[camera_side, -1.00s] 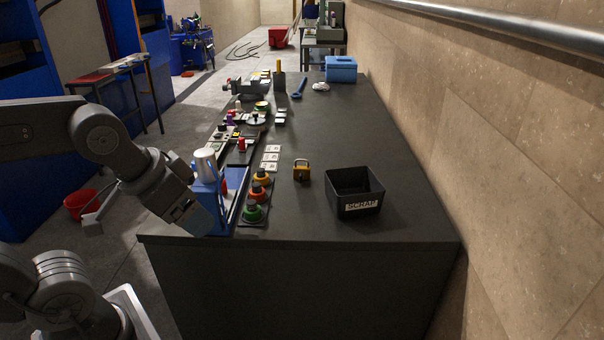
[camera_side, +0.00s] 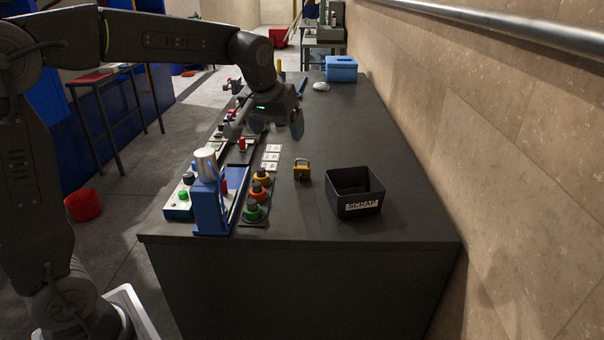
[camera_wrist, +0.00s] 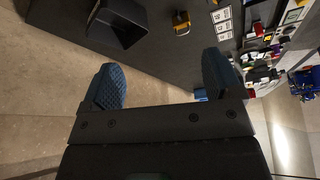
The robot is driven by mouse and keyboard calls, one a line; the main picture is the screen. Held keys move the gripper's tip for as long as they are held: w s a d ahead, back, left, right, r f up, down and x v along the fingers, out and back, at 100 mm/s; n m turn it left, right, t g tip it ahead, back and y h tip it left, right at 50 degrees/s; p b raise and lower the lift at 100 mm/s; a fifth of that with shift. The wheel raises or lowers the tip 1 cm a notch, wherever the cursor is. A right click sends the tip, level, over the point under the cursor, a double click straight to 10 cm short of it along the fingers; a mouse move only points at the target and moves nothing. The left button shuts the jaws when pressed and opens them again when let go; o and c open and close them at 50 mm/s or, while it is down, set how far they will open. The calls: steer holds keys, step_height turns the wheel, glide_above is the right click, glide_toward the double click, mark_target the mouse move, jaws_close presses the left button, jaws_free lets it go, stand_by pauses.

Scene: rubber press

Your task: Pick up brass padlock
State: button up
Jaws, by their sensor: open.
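The brass padlock (camera_side: 302,172) stands on the dark bench top, left of the scrap bin. It also shows in the wrist view (camera_wrist: 181,23), at the top, beyond my fingers. My gripper (camera_wrist: 165,85) is open and empty, with its two blue textured fingertips wide apart. In the side view my gripper (camera_side: 285,120) is above the bench, farther back than the padlock and a little to its left. It is not touching the padlock.
A black bin (camera_side: 355,192) labelled SCRAP stands right of the padlock. White cards (camera_side: 271,158), knobbed parts (camera_side: 259,190) and a blue press (camera_side: 209,200) with a silver top are on the left. A blue box (camera_side: 341,69) is at the back. Bare bench lies behind the padlock.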

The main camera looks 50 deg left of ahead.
steer(key=w+a+f+n, duration=0.2)
steer(key=w+a+f, duration=0.2)
steer(key=w, duration=0.3)
steer(key=n+g+y, duration=0.1)
glide_toward(302, 167)
steer(key=shift+n, duration=0.3)
steer(key=x, duration=0.5)
steer(key=shift+w+d, duration=0.15)
steer(key=shift+d, duration=0.15)
steer(key=shift+s+a+x, duration=0.1)
steer(key=shift+x, duration=1.4)
steer(key=shift+s+a+x, duration=0.15)
steer(key=shift+x, duration=1.35)
steer(key=c, duration=1.1)
steer(key=shift+r, duration=0.1)
steer(key=shift+c, duration=0.2)
